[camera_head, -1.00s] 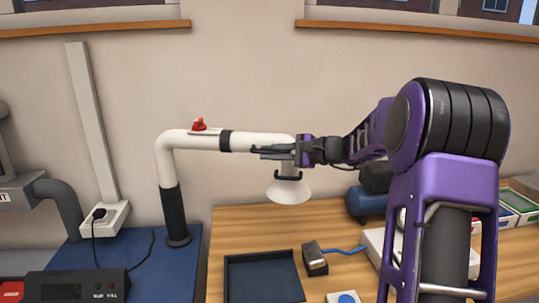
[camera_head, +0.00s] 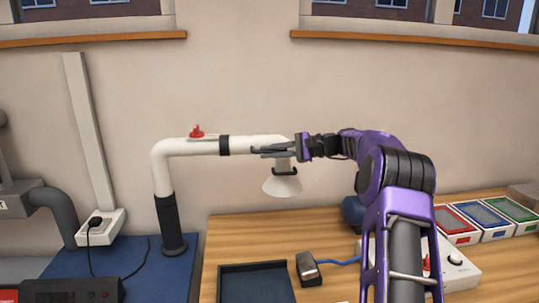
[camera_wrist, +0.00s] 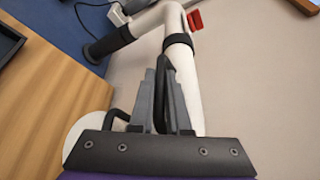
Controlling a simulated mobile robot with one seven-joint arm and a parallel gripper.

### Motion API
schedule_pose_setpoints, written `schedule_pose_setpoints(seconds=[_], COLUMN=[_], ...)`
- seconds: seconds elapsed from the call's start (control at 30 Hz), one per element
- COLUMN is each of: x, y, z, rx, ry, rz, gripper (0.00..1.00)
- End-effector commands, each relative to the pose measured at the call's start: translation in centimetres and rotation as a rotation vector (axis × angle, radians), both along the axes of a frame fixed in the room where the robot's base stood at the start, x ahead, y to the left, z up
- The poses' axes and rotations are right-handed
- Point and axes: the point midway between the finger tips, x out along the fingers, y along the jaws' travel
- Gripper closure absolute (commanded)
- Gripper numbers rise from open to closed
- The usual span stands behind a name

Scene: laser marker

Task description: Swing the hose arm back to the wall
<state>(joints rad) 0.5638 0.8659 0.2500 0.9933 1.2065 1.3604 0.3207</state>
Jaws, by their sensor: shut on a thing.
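The hose arm (camera_head: 190,147) is a white tube on a black upright post (camera_head: 170,225), with a black collar and a red lever (camera_head: 196,131) on top. Its horizontal part runs right, roughly along the wall, to a white cone hood (camera_head: 282,186) hanging above the table's back part. My gripper (camera_head: 268,151) is shut on the hose arm at its hood end, coming from the right. In the wrist view, the fingers (camera_wrist: 165,95) lie along the tube (camera_wrist: 185,75), partly hiding it and the hood (camera_wrist: 82,130).
Below are a dark tray (camera_head: 255,269), a small metal-and-black device (camera_head: 308,268) with a blue cable, and a white control box (camera_head: 460,268). Red, blue and green bins (camera_head: 485,220) stand at the right. The wall (camera_head: 240,90) behind the hose arm is bare.

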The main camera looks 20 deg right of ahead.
Motion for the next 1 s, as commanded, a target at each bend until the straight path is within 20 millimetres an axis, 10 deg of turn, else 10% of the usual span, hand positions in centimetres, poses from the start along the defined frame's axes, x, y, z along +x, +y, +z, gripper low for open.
schedule_pose_setpoints(seconds=[0.73, 0.9, 1.0], x=[0.95, 0.93, 0.93], y=[-0.27, -0.27, -0.28], z=[0.06, 0.05, 0.04], rx=[0.0, 0.0, 0.0], ry=[-0.001, -0.001, -0.001], rz=[0.026, 0.026, 0.026], gripper=[1.0, 0.56, 0.55])
